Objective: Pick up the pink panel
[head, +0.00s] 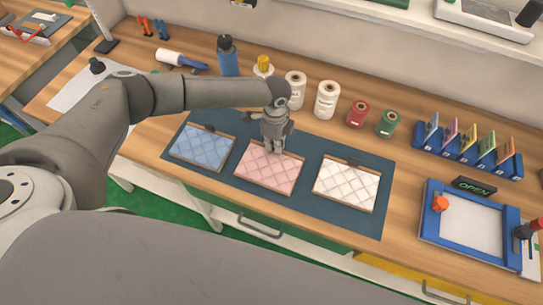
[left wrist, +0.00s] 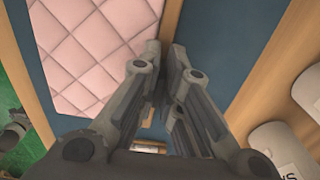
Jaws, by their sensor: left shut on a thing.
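The pink panel (head: 270,168), quilted with wooden edge strips, lies on the dark blue mat (head: 226,193) between a blue quilted panel (head: 202,148) and a white quilted panel (head: 346,183). My left gripper (head: 274,150) points down at the far edge of the pink panel. In the left wrist view its fingers (left wrist: 168,55) are closed together at the wooden edge of the pink panel (left wrist: 95,45), shut on it. The exact spot of the grip is hidden by the fingers. The panel appears flat on the mat. My right gripper is not in view.
Behind the mat stand a blue bottle (head: 228,56), white spools (head: 327,100), a red spool (head: 357,114) and a green spool (head: 388,123). A blue rack (head: 467,151) and a blue-framed tray (head: 470,228) are at the right.

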